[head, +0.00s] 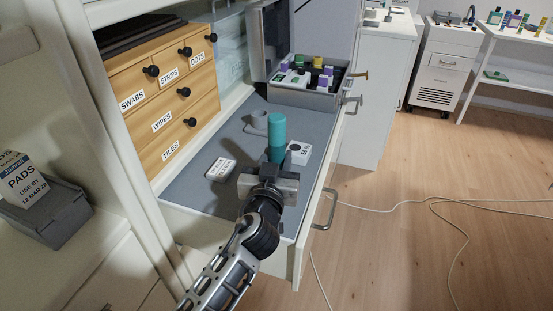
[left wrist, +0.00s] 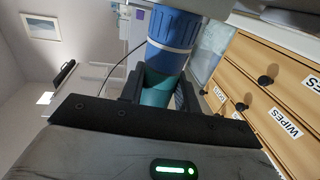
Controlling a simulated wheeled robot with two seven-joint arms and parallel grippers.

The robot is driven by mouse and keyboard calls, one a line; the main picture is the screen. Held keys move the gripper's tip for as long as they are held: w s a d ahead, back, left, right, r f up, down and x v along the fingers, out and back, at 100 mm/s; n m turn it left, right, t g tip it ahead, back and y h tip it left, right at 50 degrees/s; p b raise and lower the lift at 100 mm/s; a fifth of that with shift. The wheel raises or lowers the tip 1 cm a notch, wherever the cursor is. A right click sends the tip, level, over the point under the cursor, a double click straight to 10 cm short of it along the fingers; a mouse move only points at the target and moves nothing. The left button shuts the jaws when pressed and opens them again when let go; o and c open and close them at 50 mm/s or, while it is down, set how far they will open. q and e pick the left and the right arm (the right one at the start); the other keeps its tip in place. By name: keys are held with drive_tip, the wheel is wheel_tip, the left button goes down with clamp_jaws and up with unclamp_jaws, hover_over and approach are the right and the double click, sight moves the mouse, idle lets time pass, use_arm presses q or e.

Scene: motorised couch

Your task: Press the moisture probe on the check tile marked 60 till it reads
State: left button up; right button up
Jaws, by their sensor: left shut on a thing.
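My left gripper (head: 272,172) is shut on the moisture probe (head: 277,132), a teal cylinder standing upright above the grey drawer surface. In the left wrist view the probe (left wrist: 172,45) shows a ribbed blue part and a teal part between the fingers (left wrist: 158,88). A white block (head: 298,152) with a dark mark lies just right of the probe; I cannot read its number surely. A flat white piece (head: 221,169) with small dark print lies to the left, apart from the gripper. The probe's lower end is hidden by my gripper, so contact with a tile cannot be told. My right gripper is out of view.
A grey cradle (head: 257,122) stands behind the probe. An open grey case (head: 305,98) with colored-capped bottles stands at the drawer's back. A wooden cabinet (head: 165,95) with labelled drawers is at left. The drawer's front left (head: 195,195) is clear.

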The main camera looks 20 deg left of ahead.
sight(275, 137)
use_arm(q)
drive_tip(key=shift+s+f, duration=0.1)
drive_tip(key=shift+f, duration=0.25)
drive_tip(key=shift+r+p, duration=2.85)
drive_tip(key=shift+r, duration=0.9)
